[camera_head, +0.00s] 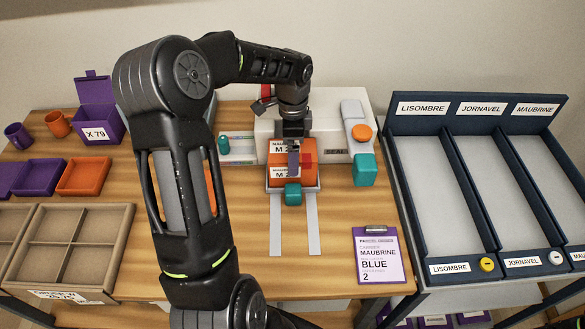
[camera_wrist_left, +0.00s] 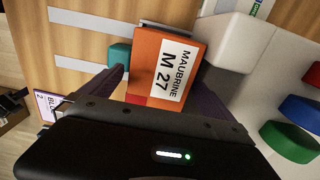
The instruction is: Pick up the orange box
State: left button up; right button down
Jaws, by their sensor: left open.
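The orange box (camera_head: 307,179) sits in a metal tray at the front of the white machine in the head view. In the left wrist view the orange box (camera_wrist_left: 148,48) carries a white label reading MAUBRINE M 27. My left gripper (camera_head: 293,158) points down at the box, covering part of it in the head view. In the left wrist view my left gripper (camera_wrist_left: 160,70) is open, its dark purple fingers to either side of the box. Whether they touch it I cannot tell. My right gripper is not in view.
A teal handle (camera_head: 293,194) is at the tray's front, above two pale rails (camera_head: 276,228). The white machine (camera_head: 268,128) stands behind, with an orange button (camera_head: 362,132) and teal block (camera_head: 364,169). A clipboard (camera_head: 380,255) lies front right, reading MAUBRINE, BLUE, 2.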

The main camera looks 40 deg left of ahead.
pick_arm(q)
jog(key=shift+f, duration=0.85)
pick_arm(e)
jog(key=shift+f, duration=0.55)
pick_arm(q)
jog(key=shift+r, duration=0.1)
jog(key=c, duration=1.7)
